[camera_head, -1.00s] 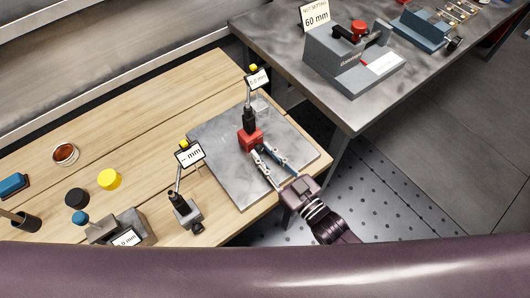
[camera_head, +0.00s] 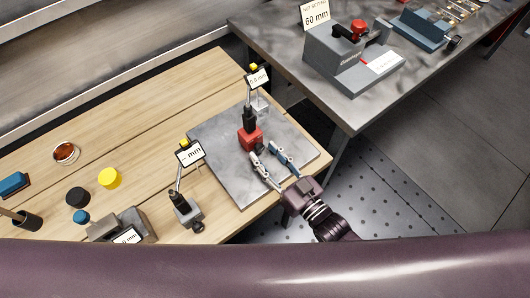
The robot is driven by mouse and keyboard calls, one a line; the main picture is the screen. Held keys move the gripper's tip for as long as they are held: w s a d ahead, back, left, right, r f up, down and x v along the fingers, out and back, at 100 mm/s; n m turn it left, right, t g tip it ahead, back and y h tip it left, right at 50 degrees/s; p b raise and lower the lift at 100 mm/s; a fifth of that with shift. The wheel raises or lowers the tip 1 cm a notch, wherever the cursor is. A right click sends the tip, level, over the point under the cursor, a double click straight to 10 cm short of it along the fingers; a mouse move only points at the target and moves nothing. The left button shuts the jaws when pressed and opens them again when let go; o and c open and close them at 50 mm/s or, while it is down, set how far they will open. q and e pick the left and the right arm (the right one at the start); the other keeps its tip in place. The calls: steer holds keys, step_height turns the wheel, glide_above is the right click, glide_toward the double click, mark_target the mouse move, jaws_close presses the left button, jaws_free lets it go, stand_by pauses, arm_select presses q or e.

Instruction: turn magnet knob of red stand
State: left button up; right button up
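The red stand (camera_head: 250,138) stands upright on the grey plate (camera_head: 225,178) on the wooden bench. It has a black post and a small display with a yellow top (camera_head: 257,77). My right gripper (camera_head: 264,150) comes in from the lower right, with its fingers apart. Its fingertips are beside the red base, on the side facing me. The magnet knob is too small or hidden to make out. I cannot tell whether a fingertip touches the stand. My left gripper is not in view.
A grey stand with a display (camera_head: 186,212) is left of the plate. Black and yellow round pots (camera_head: 109,178) and a grey block (camera_head: 135,224) lie further left. A metal table (camera_head: 290,30) with a grey fixture (camera_head: 338,60) is at the upper right.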

steer(key=v, duration=1.1)
steer(key=shift+s+d, duration=0.1)
